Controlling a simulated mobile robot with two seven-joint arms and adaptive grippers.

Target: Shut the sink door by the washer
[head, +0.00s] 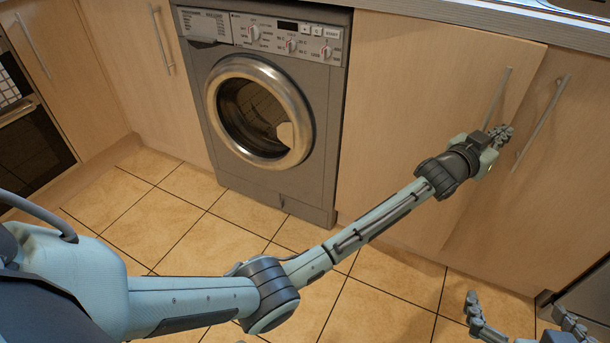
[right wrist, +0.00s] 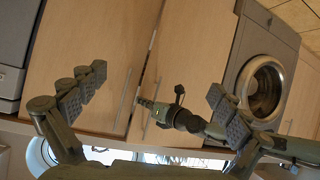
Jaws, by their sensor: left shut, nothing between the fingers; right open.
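The sink door (head: 420,110) is the pale wood panel just right of the washer (head: 275,110). It appears slightly ajar, its right edge standing out from the neighbouring door. Its bar handle (head: 498,97) is upright near that edge. My left gripper (head: 503,134) is shut and empty at the handle's lower end; I cannot tell whether it touches the door. My right gripper (head: 522,315) is open and empty at the lower right, partly cut off. In the right wrist view the sink door (right wrist: 195,60) and washer (right wrist: 265,85) show upside down, beyond my open right fingers (right wrist: 157,80).
The neighbouring cabinet door (head: 560,190) with its own handle (head: 543,120) is right of the sink door. A grey appliance (head: 585,300) stands at the lower right. The worktop edge (head: 480,18) runs above. The tiled floor (head: 370,290) is clear in front.

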